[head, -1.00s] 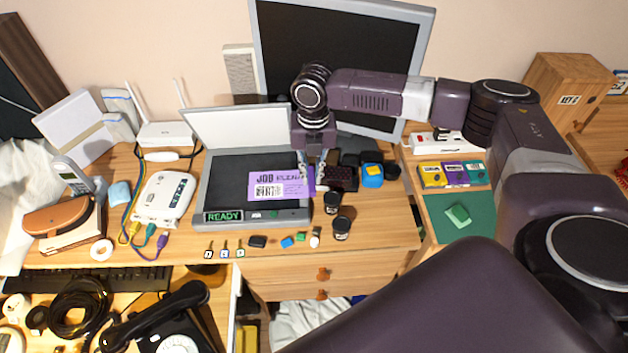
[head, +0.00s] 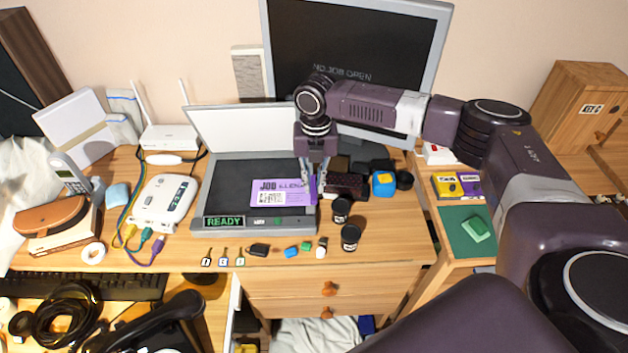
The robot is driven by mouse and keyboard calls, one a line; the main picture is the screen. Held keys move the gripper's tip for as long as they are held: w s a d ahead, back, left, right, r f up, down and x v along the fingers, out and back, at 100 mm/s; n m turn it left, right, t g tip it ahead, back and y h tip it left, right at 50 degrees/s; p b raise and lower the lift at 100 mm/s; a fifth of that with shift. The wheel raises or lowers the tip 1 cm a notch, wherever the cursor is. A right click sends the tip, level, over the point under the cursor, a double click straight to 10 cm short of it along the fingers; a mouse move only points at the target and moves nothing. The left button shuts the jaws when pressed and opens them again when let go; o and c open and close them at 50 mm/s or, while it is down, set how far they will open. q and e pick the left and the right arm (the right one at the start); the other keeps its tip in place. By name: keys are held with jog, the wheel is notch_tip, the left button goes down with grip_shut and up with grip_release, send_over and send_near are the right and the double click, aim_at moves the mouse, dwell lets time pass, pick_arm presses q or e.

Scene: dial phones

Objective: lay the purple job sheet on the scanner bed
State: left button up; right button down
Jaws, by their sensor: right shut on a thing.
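The purple job sheet (head: 282,192) has a white printed label and the word JOB on it. It is over the right part of the dark scanner bed (head: 233,178); I cannot tell whether it touches the glass. The scanner's white lid (head: 243,130) stands open behind, and its front panel reads READY. My right gripper (head: 316,188) points down at the sheet's right edge and is shut on a purple part there. My left gripper is not in view.
Two dark jars (head: 341,209) stand right of the scanner, with a blue-and-yellow block (head: 383,184) behind them. Several small tags and blocks lie along the desk's front. A white router box (head: 164,202) with cables is on the left. A monitor (head: 355,60) stands behind.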

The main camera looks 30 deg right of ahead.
jog(key=shift+f, duration=0.15)
jog(key=c, duration=1.9)
grip_release()
